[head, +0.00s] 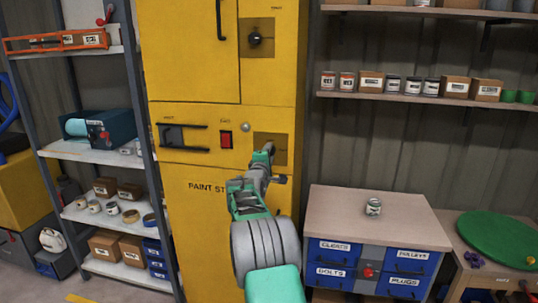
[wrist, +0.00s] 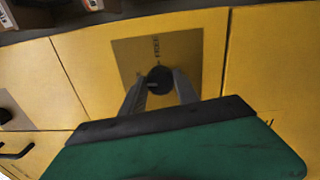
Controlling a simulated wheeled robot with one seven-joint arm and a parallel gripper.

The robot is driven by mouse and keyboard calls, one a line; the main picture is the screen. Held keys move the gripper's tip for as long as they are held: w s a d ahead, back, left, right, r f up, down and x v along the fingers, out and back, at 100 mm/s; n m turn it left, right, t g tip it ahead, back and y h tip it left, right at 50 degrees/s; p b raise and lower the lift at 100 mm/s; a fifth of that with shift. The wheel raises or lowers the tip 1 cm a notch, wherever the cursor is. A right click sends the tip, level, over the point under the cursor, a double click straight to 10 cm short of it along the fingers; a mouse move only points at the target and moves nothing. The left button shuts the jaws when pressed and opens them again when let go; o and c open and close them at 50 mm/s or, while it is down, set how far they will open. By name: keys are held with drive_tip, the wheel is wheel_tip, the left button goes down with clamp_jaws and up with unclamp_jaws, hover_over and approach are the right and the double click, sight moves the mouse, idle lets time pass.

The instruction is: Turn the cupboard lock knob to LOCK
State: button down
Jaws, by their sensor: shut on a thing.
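The yellow cupboard (head: 190,70) stands at the centre of the head view, with a brownish square plate (head: 281,151) at its middle right. My gripper (head: 268,150) reaches that plate from below and hides the knob there in this view. In the wrist view a dark round knob (wrist: 158,76) sits on the plate (wrist: 127,54). My gripper's two fingers (wrist: 159,91) are shut on the knob, one on each side. The knob's pointing direction is unclear.
Another dark knob (head: 254,39) is on the upper door. A red switch (head: 226,139) and a black handle (head: 182,137) are left of my gripper. A drawer bench (head: 330,205) stands lower right, with a small can (head: 374,207) on top. Shelving (head: 75,150) stands left.

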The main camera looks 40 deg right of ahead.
drive_tip(key=shift+n, duration=0.7)
drive_tip(key=c, duration=0.9)
unclamp_jaws()
drive_tip(key=b+v, duration=0.1)
drive_tip(key=v, duration=0.7)
drive_tip(key=shift+d+b, duration=0.1)
drive_tip(key=shift+b, duration=0.25)
